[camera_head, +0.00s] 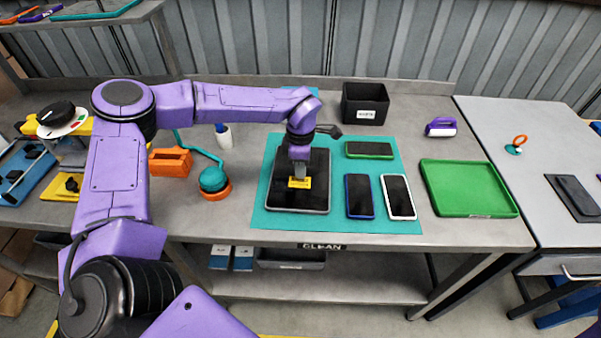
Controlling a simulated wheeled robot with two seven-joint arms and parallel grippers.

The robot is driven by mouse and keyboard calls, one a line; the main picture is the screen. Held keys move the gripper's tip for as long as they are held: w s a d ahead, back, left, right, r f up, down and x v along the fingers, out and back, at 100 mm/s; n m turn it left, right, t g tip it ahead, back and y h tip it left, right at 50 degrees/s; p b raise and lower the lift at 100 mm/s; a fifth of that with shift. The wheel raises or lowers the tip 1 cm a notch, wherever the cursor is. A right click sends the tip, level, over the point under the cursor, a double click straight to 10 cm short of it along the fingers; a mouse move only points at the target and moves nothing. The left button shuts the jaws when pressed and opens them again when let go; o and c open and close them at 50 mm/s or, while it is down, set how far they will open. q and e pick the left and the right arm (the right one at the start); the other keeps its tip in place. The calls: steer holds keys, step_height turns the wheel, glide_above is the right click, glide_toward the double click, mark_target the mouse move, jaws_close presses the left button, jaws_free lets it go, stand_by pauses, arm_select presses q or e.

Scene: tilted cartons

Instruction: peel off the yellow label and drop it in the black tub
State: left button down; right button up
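The yellow label (305,184) is on the dark tablet (297,202), which lies on the teal mat (404,226). My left gripper (299,176) points down at the label, its tips at or just above it. The tips are too small to show whether they are open or shut, or whether they touch the label. The black tub (364,107), with a white tag on its front, stands at the back of the bench, behind and to the right of the gripper. My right gripper is out of view.
Three phones lie on the mat: a green-edged one (369,150), a blue-edged one (360,196) and a white-edged one (398,196). A green tray (468,188) is to the right. An orange-and-teal lamp (213,181) and an orange holder (170,161) are to the left.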

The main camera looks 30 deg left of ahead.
arm_select(q)
steer(key=shift+r, duration=0.1)
step_height(320, 180, up, 8)
steer(key=p, duration=0.7)
steer(key=shift+w, duration=0.15)
stand_by(0.6)
stand_by(1.2)
